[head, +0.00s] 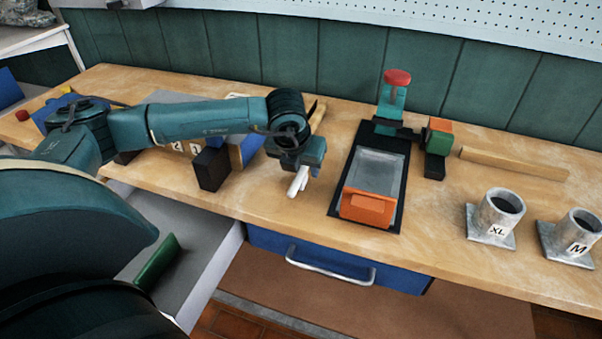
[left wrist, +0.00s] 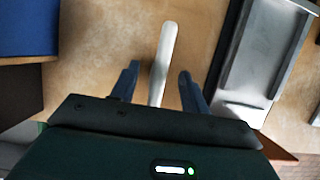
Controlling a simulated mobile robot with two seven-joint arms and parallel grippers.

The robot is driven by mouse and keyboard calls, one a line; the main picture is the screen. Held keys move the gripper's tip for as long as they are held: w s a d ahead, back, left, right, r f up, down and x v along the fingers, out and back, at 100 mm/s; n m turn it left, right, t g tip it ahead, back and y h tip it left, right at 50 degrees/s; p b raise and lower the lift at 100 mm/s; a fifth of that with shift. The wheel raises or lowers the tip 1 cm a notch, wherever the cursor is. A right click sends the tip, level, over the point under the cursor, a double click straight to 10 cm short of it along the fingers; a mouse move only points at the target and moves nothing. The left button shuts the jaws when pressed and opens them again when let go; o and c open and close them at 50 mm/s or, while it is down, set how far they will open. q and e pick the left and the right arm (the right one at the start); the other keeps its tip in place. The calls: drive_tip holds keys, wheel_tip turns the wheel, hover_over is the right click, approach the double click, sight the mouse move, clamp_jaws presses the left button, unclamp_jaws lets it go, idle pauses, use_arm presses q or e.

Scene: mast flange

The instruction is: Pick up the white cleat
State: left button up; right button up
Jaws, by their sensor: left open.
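The white cleat (head: 298,181) shows in the head view just below my left gripper (head: 301,166), over the wooden workbench (head: 265,198). In the left wrist view the cleat (left wrist: 163,60) is a long, narrow white piece. It lies between the two dark fingers of my left gripper (left wrist: 157,82), with a gap on each side. The gripper is open, and the cleat's near end is hidden behind the gripper body. My right gripper is not in view.
Right of the cleat is a black mat (head: 337,205) with a grey tray (head: 377,168) and orange block (head: 367,207). A black block (head: 211,168) stands left. Grey holders marked XL (head: 497,214) and M (head: 573,236) stand far right, with a wooden bar (head: 513,163) behind.

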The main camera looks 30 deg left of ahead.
use_arm(q)
drive_tip(key=shift+x, duration=1.05)
drive_tip(key=shift+r, duration=0.1)
clamp_jaws()
